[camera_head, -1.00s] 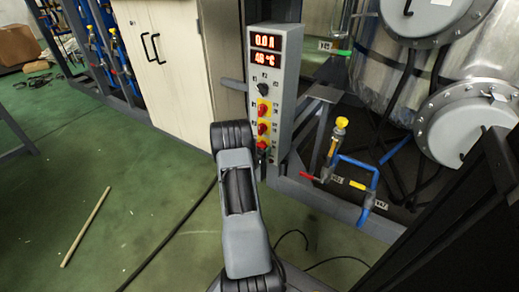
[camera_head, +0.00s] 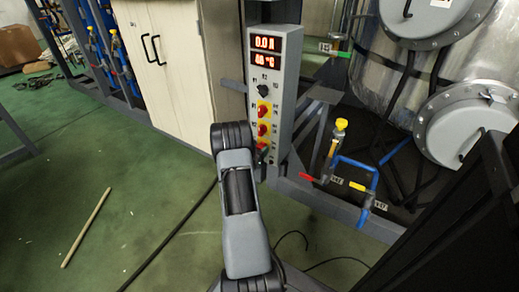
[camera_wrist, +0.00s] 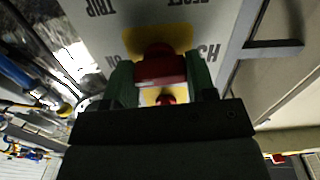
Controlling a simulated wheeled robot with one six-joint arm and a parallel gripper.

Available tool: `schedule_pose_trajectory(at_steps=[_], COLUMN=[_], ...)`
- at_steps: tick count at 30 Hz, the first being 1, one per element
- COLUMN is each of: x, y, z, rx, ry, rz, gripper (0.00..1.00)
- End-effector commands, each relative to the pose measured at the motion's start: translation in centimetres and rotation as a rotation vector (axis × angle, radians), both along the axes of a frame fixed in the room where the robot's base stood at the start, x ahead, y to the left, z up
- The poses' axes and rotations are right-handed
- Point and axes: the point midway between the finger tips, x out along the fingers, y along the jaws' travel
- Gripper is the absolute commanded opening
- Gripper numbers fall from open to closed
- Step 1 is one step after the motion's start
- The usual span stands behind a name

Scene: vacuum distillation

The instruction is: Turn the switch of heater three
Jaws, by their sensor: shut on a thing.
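The grey heater control box (camera_head: 286,88) stands upright at centre in the head view. A black knob (camera_head: 263,90) sits above red knobs on yellow plates: an upper one (camera_head: 262,111) and a lower one (camera_head: 262,130). My gripper (camera_wrist: 161,78) is at the lowest switch. Its green fingers close on either side of a red knob (camera_wrist: 160,64) on a yellow plate (camera_wrist: 158,38). The upside-down label beside it looks like H3. Another red knob (camera_wrist: 166,99) shows partly between the fingers. My arm partly hides the held knob in the head view.
A pale cabinet (camera_head: 170,65) stands left of the box. Blue pipes with a yellow-topped valve (camera_head: 341,125) and a metal tank (camera_head: 375,75) are at right. A stick (camera_head: 86,227) lies on the green floor, which is otherwise mostly clear at left.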

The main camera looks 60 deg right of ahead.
Motion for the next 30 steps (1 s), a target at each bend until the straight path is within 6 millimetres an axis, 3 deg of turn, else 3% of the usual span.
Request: schedule_pose_trajectory(at_steps=[30], x=[0.01], y=[0.00], z=[0.20], rx=[0.007], ry=[0.930], rz=[0.001], gripper=[0.27])
